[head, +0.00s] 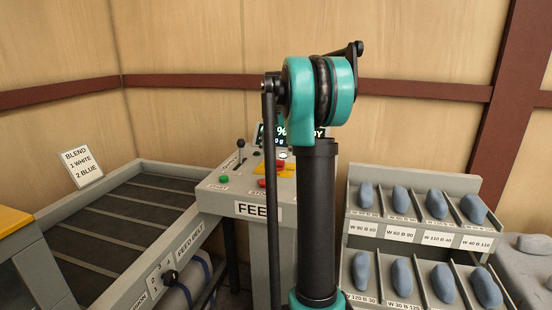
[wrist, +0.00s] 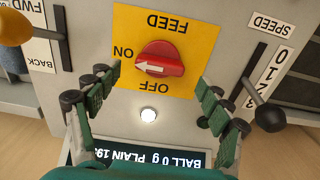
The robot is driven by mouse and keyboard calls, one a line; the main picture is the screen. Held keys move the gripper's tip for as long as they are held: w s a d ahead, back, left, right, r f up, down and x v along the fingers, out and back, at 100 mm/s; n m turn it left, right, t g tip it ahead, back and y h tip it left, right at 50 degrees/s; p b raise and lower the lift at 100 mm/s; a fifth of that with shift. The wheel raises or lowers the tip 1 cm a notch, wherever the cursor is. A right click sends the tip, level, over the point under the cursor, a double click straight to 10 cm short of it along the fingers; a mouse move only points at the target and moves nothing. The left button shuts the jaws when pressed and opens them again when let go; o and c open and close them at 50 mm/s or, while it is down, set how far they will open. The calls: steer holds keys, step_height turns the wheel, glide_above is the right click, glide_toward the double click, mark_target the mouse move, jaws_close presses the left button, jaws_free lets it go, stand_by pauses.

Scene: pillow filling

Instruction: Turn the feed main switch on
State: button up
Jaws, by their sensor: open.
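The feed main switch (wrist: 160,59) is a red knob on a yellow plate (wrist: 185,20) marked FEED, ON and OFF, upside down in the wrist view. Its white arrow points left in that view, at about the ON label and away from OFF. My gripper (wrist: 158,77) is open, with one green finger on each side of the knob and visible gaps between. Nothing is held. In the head view my arm stands in front of the feed console (head: 258,211), and my gripper cannot be made out there.
A lit white lamp (wrist: 148,115) and a display (wrist: 150,158) are beside the plate. A SPEED lever (wrist: 269,117) and a yellow-knobbed lever (wrist: 15,27) flank it. A sample rack (head: 412,234) stands right; the feed belt (head: 125,220) lies left.

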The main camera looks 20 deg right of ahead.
step_height(320, 180, up, 8)
steer(key=shift+r, duration=0.15)
stand_by(0.6)
